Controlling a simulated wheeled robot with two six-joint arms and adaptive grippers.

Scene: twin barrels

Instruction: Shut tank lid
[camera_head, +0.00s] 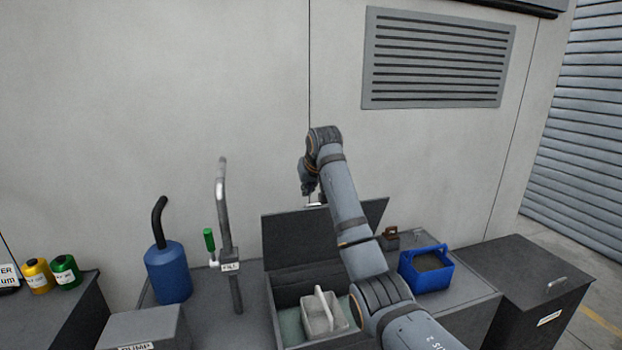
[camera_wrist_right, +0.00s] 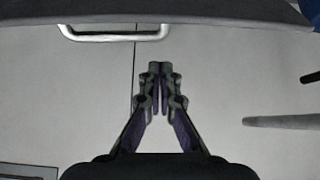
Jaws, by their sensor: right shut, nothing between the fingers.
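The dark tank (camera_head: 270,312) stands on the grey bench with its lid (camera_head: 288,240) raised upright at the back. A light basket with an upright handle (camera_head: 323,312) sits in the tank. The lid's metal handle (camera_head: 316,204) shows near its top edge, partly behind my arm. It also shows in the right wrist view (camera_wrist_right: 113,36), below the lid's dark edge (camera_wrist_right: 190,10). My right gripper (camera_head: 308,190) is above the lid's top edge, near the handle. In the wrist view its fingers (camera_wrist_right: 160,72) are shut and empty, apart from the handle. My left gripper is not in view.
A blue canister (camera_head: 168,272) and an upright pipe with a green-handled valve (camera_head: 210,240) stand left of the tank. A blue bin (camera_head: 425,270) and a small brown object (camera_head: 390,232) are to its right. The wall (camera_head: 200,100) is behind.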

